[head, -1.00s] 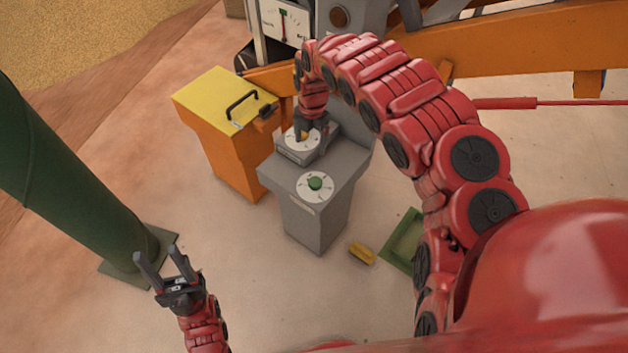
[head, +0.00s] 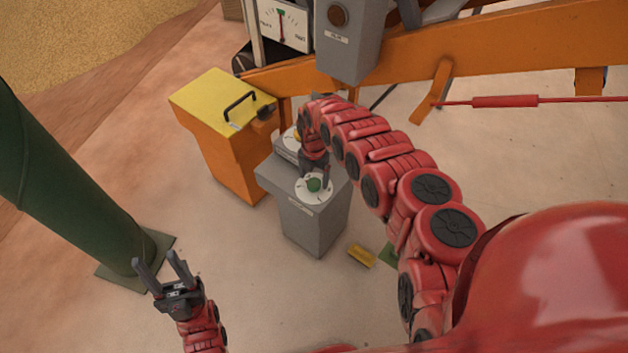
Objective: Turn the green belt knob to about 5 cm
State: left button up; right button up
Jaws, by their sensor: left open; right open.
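The green belt knob (head: 314,185) sits on a white round dial on the lower front step of a grey pedestal (head: 313,225). My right gripper (head: 313,183) is open and points down at the green knob, its fingers close beside it. I cannot tell whether the fingers touch the knob. The dial's markings are too small to read. A yellow knob (head: 298,135) on the upper dial shows partly behind my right arm. My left gripper (head: 163,270) is open and empty, low at the left, away from the pedestal.
An orange bin with a yellow lid (head: 215,98) and black handle stands left of the pedestal. A yellow block (head: 361,255) lies on the floor at right. A green post (head: 65,180) rises at left. A gauge (head: 280,25) and grey box (head: 347,40) stand behind.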

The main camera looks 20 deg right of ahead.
jog(key=shift+f, duration=1)
jog(key=shift+d, duration=0.1)
jog(key=shift+c, duration=0.2)
jog(key=c, duration=1.3)
